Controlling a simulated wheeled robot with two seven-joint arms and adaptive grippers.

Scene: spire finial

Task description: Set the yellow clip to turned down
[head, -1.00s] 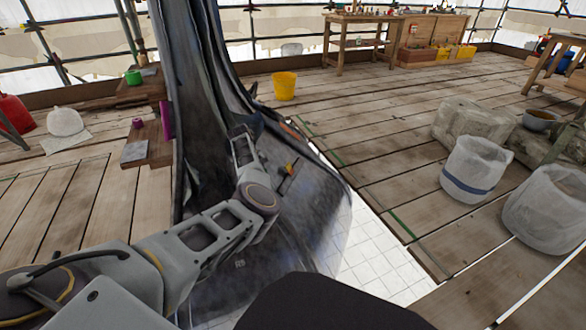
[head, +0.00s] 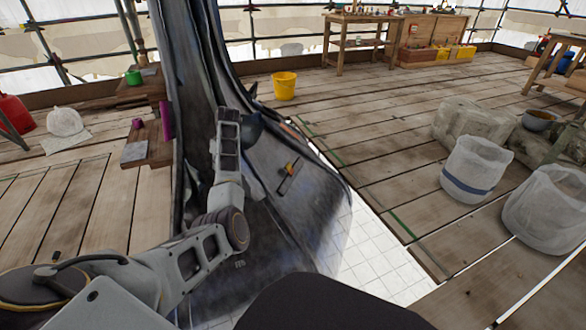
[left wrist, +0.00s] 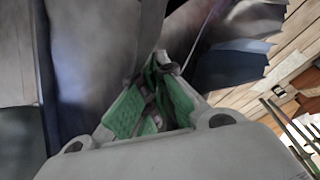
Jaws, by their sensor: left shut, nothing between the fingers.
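The yellow clip (head: 290,168) is small in the head view. It sits on the dark, flared lower skirt of the spire (head: 310,200), with a thin grey bar slanting down and left from it. Its exact setting is too small to read. My left gripper (head: 229,118) is up and left of the clip, in front of the spire's dark metal and apart from the clip. In the left wrist view its green-padded fingers (left wrist: 160,75) meet near the tips and are shut on nothing. The clip cannot be made out in that view. My right gripper is not in view.
Tall folds of the spire rise just behind my left gripper. A small wooden stand (head: 150,140) with a purple piece is at the left. A yellow bucket (head: 284,86) stands behind on the planks. The middle planks are clear.

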